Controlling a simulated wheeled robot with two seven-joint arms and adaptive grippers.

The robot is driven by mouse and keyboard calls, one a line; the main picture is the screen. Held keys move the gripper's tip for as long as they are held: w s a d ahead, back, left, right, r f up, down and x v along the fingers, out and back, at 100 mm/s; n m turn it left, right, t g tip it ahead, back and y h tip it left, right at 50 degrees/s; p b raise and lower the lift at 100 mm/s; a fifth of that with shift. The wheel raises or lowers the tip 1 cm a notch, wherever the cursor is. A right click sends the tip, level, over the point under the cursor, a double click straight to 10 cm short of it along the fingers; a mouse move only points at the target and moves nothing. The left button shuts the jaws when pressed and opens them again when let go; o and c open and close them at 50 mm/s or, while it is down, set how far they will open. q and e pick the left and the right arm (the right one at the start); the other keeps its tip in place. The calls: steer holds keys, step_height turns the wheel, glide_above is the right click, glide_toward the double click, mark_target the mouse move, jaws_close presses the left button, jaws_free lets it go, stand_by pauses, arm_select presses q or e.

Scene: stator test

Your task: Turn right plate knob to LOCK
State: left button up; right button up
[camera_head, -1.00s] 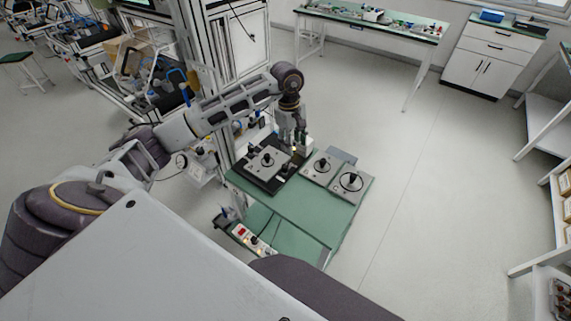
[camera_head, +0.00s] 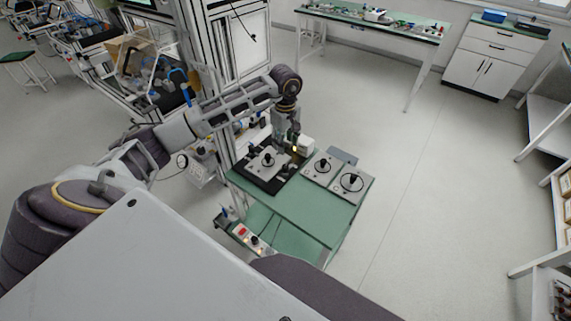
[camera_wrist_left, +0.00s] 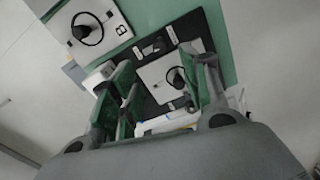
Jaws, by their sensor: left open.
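A black fixture base (camera_head: 258,181) on the green table carries a grey plate (camera_head: 262,167) with an upright black knob. In the left wrist view the grey plate (camera_wrist_left: 155,72) lies beyond my fingers. A small dark knob (camera_wrist_left: 154,45) sits on the base beside that plate, near small white labels; in the head view it appears at the base's right side (camera_head: 281,168). The label text is unreadable, so I cannot tell its setting. My left gripper (camera_head: 292,145) is above the fixture's back right; its fingers (camera_wrist_left: 166,68) are apart with nothing visibly held. My right gripper is not seen.
Two grey plates with black knobs (camera_head: 321,175) stand right of the fixture on the green table (camera_head: 295,208). A white box (camera_head: 306,146) stands close behind my gripper's right side. A metal frame rises behind. The table's front is clear.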

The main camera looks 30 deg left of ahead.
mark_target(285, 166)
arm_select(q)
step_height(285, 166, down, 12)
steer(key=shift+r+p, duration=0.15)
steer(key=shift+p, duration=0.7)
jaws_close()
